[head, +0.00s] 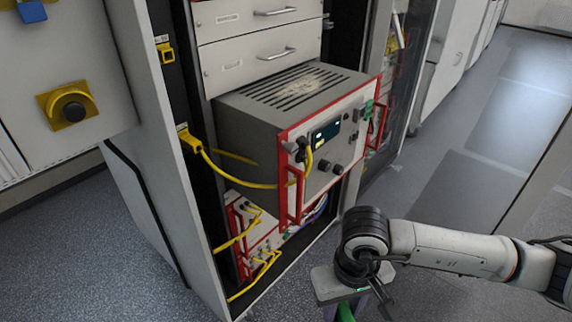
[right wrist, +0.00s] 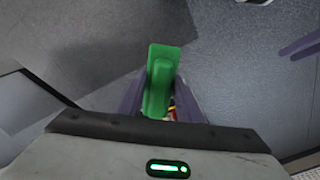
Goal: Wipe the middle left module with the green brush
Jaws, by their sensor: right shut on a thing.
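The middle module (head: 240,125) is a grey box with a red-framed front, and it sticks out of the open rack. Its vented top has a pale, dusty-looking patch (head: 312,78). My right gripper (head: 358,306) is at the lower right of the head view, low and in front of the rack, apart from the module. It is shut on the green brush (right wrist: 162,72), whose green part shows between the fingers in the right wrist view. In the head view only a bit of green (head: 346,312) shows at the bottom edge. The bristles cannot be made out. My left gripper is out of view.
Yellow cables (head: 238,183) run from the left rack post to the module's front and lower down. A lower red-framed unit (head: 262,238) sits below. Closed drawers (head: 260,50) are above. Grey floor (head: 500,110) is clear at the right.

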